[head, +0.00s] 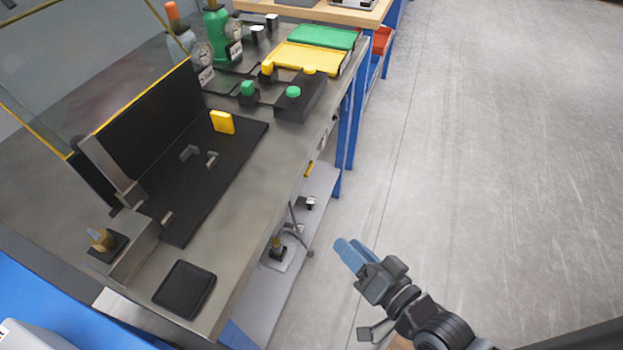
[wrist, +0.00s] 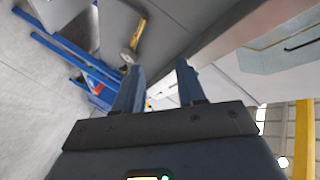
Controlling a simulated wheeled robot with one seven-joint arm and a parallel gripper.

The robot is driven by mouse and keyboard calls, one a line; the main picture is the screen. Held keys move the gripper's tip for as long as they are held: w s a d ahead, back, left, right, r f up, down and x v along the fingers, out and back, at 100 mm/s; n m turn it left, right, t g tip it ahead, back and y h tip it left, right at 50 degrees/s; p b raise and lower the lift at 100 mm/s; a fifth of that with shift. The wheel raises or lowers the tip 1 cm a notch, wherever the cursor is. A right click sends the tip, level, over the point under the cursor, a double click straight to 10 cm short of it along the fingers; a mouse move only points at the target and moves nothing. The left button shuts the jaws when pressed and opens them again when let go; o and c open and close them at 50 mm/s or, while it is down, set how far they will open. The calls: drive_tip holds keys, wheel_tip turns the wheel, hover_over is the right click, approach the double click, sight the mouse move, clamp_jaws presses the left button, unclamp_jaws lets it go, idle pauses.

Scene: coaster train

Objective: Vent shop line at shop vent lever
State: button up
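My gripper (head: 350,248) is in the open air to the right of the steel bench (head: 232,210), over the floor and lower than the bench top. In the wrist view its two blue fingers (wrist: 161,66) stand apart with nothing between them. I cannot tell for sure which part is the shop vent lever. A small yellow piece (head: 309,169) shows at the bench's front side. A brass-coloured fitting (head: 277,246) with a dark curved line beside it is on the lower shelf (head: 290,268). The gripper touches none of these.
On the bench are a black fixture plate (head: 190,205) with a yellow block (head: 222,122), a black button box (head: 300,98), green and yellow trays (head: 308,60), a green bottle (head: 215,35) with gauges, and a dark square pad (head: 185,289). The grey floor (head: 480,150) to the right is clear.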

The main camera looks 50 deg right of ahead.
drive_tip(key=w+d+f+m+h, duration=0.1)
drive_tip(key=w+d+f+m, duration=0.1)
drive_tip(key=w, duration=0.5)
drive_tip(key=w+d+f+m+h+b, duration=0.1)
drive_tip(key=w+d+f+m, duration=0.2)
drive_tip(key=w+d, duration=0.4)
drive_tip(key=w+d+f+m+h+b, duration=0.1)
drive_tip(key=w+d+f+m, duration=0.2)
drive_tip(key=w, duration=0.5)
drive_tip(key=shift+w+d+f+m+g, duration=0.25)
drive_tip(key=shift+d+m+g, duration=0.05)
drive_tip(key=shift+d+m, duration=0.65)
clamp_jaws()
